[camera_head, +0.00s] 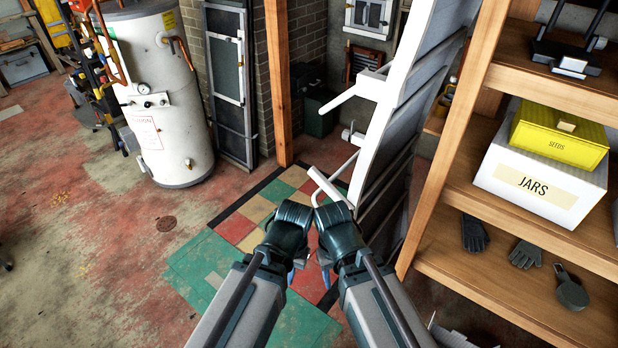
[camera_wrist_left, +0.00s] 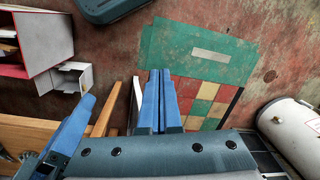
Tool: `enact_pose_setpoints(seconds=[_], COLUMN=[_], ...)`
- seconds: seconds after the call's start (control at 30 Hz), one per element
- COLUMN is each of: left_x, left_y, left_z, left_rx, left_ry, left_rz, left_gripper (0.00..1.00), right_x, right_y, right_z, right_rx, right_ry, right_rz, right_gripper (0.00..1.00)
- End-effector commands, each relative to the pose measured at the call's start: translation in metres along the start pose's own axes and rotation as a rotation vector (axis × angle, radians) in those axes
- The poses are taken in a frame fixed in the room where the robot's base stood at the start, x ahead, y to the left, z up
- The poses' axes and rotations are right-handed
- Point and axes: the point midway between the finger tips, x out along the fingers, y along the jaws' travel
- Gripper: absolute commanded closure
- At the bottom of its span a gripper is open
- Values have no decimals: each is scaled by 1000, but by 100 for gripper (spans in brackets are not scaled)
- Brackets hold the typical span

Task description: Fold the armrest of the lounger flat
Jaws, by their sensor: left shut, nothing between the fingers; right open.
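The white lounger (camera_head: 388,130) stands upright beside the shelf in the head view. One white armrest bar (camera_head: 326,186) sticks out from it at lower left, its lower end partly hidden by my right gripper. Another white arm (camera_head: 345,96) sticks out higher up. My left gripper (camera_head: 291,274) is shut and empty, left of the lower bar; its blue fingers lie together in the left wrist view (camera_wrist_left: 157,100). My right gripper (camera_head: 325,274) is open beside it. The heads hide much of the fingers, and I cannot tell whether either touches the bar.
A wooden shelf (camera_head: 458,170) on the right holds a white JARS box (camera_head: 540,178), a yellow box (camera_head: 558,137) and gloves. A white tank (camera_head: 165,100) stands at the left. A wooden post (camera_head: 279,80) is behind. Coloured floor tiles (camera_head: 236,228) lie below; the left floor is open.

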Motion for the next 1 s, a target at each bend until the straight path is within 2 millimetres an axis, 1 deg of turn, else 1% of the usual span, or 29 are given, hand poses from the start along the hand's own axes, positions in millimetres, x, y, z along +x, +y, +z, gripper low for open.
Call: enact_pose_setpoints(seconds=[0.03,0.07,0.17,0.2,0.3,0.4,0.5,0.57,0.63,0.67,0.7,0.77,0.8,0.87,0.9,0.97,1.0], left_x=[18,26,63,80,116,145,169,181,194,198,204,202,197,188,181,169,159], left_y=[-3,-6,-18,-24,-40,-54,-64,-68,-73,-74,-74,-74,-71,-68,-66,-63,-62], left_z=[-2,-4,-10,-14,-21,-29,-38,-46,-58,-66,-78,-100,-114,-133,-146,-166,-179], left_rx=[-13,-23,-68,-90,-149,-211,-282,-336,-412,-456,-527,-657,-735,-852,-933,-1060,-1147], left_ry=[3,6,18,26,46,72,106,134,173,196,232,291,325,368,393,423,440], left_rz=[4,7,22,29,47,69,97,121,159,181,222,303,357,445,507,613,690], left_gripper=[100,100,100,100,100,100,100,100,100,100,100,100,100,100,100,100,100], right_x=[17,25,61,76,112,139,162,175,189,195,203,209,209,210,210,210,210], right_y=[-2,-2,-6,-7,-11,-13,-16,-17,-18,-19,-19,-20,-20,-20,-20,-20,-20], right_z=[-1,-1,-3,-4,-6,-8,-9,-10,-11,-11,-12,-12,-12,-12,-12,-12,-12], right_rx=[0,0,0,0,0,-1,-1,-1,-1,-1,-1,-1,-1,-1,-1,-1,-1], right_ry=[0,0,0,0,0,0,0,0,0,0,0,0,0,0,0,0,0], right_rz=[0,0,0,0,0,0,0,0,0,0,0,0,0,0,0,0,0], right_gripper=[50,50,50,50,50,50,50,50,50,50,50,50,50,50,50,50,50])
